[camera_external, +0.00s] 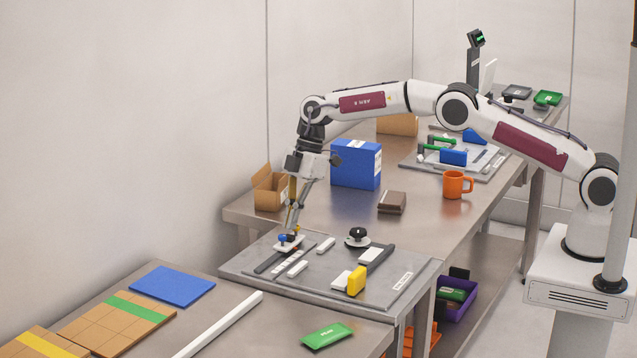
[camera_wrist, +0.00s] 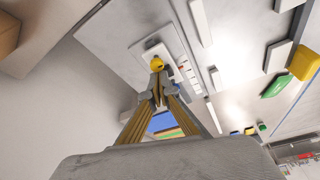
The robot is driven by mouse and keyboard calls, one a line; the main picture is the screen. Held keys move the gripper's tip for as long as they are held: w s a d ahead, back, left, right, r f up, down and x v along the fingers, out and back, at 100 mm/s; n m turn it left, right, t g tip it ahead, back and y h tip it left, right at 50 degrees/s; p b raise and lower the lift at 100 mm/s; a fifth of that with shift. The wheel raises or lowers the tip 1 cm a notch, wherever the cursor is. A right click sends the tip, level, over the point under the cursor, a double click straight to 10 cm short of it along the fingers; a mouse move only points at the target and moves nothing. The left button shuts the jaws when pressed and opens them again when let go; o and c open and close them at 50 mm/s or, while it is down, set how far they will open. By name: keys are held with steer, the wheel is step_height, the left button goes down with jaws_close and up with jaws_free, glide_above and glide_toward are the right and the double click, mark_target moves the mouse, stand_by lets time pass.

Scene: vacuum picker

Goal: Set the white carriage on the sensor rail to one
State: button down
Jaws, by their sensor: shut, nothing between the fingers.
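The white carriage (camera_external: 287,246) sits on the dark sensor rail (camera_external: 266,264), near its far end, on the grey panel. It has a small blue knob in the external view. A marked scale strip (camera_external: 284,264) runs beside the rail; its marks also show in the wrist view (camera_wrist: 186,74), where the numbers are too small to read. My gripper (camera_external: 291,231) points down with its fingers shut, its tips right at the carriage. In the wrist view my gripper (camera_wrist: 157,70) has its tips over the carriage (camera_wrist: 152,48). I cannot tell whether they touch it.
The panel also holds a black knob (camera_external: 358,236), a yellow block (camera_external: 356,280) and white bars. A cardboard box (camera_external: 270,190) and a blue box (camera_external: 356,164) stand behind. An orange mug (camera_external: 456,184) is farther right. A green packet (camera_external: 327,335) lies in front.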

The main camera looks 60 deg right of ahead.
steer(key=shift+d+r, duration=0.1)
steer(key=shift+d, duration=0.25)
steer(key=shift+s+d+r, duration=0.1)
steer(key=shift+d+r, duration=0.15)
steer(key=shift+r, duration=0.35)
steer(key=v, duration=0.8)
steer(key=shift+a+r, duration=0.25)
steer(key=shift+a, duration=0.05)
